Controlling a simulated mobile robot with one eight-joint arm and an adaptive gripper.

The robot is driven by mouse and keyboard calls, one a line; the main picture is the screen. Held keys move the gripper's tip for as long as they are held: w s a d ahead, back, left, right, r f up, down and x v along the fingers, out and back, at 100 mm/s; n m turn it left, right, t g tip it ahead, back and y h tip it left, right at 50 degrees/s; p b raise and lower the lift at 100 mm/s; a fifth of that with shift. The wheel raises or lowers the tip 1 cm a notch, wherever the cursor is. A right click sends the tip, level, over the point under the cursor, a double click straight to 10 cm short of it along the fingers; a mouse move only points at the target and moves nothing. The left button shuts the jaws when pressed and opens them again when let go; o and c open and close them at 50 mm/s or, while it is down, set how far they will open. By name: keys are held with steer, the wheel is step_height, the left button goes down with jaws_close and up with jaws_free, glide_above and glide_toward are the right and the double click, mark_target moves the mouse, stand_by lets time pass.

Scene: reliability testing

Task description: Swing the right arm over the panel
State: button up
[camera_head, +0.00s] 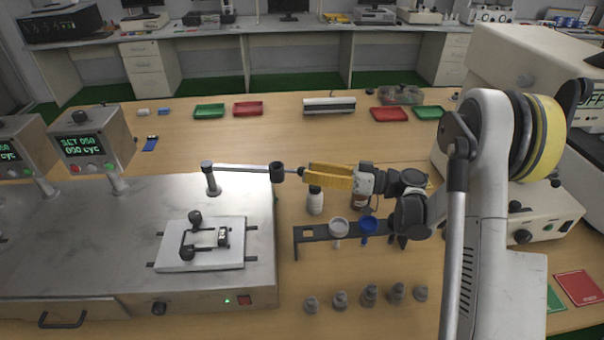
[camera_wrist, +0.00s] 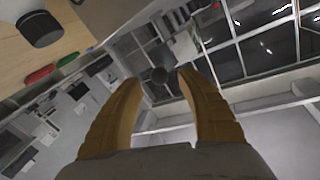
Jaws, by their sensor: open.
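The test machine (camera_head: 90,230) has a broad metal top on the left of the head view. Its right arm (camera_head: 240,168) is a metal bar that runs from a post (camera_head: 212,182) to a dark cylinder (camera_head: 277,171) past the machine's right edge. A pale panel (camera_head: 185,264) with black clamps lies on the machine top, in front of the bar. My gripper (camera_head: 304,175) has yellow fingers pointing left at the bar's outer end. Contact cannot be told.
A control box (camera_head: 92,140) reading "SET 050" stands behind the panel. A dark rack (camera_head: 315,236) holding a white and a blue funnel stands below my arm, near a white bottle (camera_head: 315,203). Several grey weights (camera_head: 370,295) stand in front. Red and green trays lie at the back.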

steer(key=shift+x, duration=1.45)
jaws_close()
